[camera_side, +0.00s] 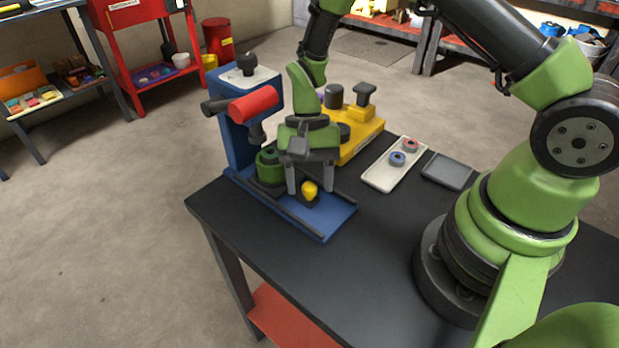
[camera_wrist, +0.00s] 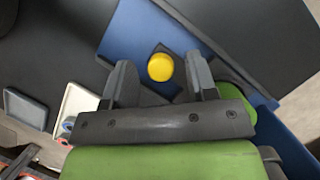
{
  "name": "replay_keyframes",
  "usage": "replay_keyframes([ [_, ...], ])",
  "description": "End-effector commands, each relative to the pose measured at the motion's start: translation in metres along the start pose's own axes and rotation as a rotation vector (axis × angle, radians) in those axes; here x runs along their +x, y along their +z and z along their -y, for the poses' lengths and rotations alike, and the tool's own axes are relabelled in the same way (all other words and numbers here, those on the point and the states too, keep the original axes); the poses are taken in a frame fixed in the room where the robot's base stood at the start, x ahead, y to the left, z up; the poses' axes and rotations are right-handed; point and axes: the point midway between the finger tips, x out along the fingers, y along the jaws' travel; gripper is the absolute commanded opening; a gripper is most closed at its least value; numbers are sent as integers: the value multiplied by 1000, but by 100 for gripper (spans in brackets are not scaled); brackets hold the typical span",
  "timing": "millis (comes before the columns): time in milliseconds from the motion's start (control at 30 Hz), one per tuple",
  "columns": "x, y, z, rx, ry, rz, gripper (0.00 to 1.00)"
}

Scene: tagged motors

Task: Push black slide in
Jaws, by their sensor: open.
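A blue press fixture (camera_side: 235,140) stands at the left end of the dark table. Its flat blue base (camera_side: 333,218) carries dark rails, and it also shows in the wrist view (camera_wrist: 140,33). The black slide (camera_side: 312,203) lies low between the rails with a yellow knob (camera_side: 310,188) on it. A green motor part (camera_side: 267,160) sits further in, under the press. My gripper (camera_side: 309,187) points down over the slide, open. In the wrist view the yellow knob (camera_wrist: 160,67) shows between the two separated fingers (camera_wrist: 161,78). Contact with the knob is not visible. Much of the slide is hidden.
A yellow fixture (camera_side: 360,140) with black knobs stands behind my gripper. A pale tray (camera_side: 385,180) holds a blue and a red ring. A grey tray (camera_side: 447,171) lies beside it. The table front (camera_side: 330,270) is clear.

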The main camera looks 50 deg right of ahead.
Motion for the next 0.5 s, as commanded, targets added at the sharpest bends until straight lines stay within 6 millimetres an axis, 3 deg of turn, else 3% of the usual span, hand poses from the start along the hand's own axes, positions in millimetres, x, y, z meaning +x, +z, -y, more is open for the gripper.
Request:
replay_keyframes([
  [500,-80,33,1,-1,-3,-3,52],
])
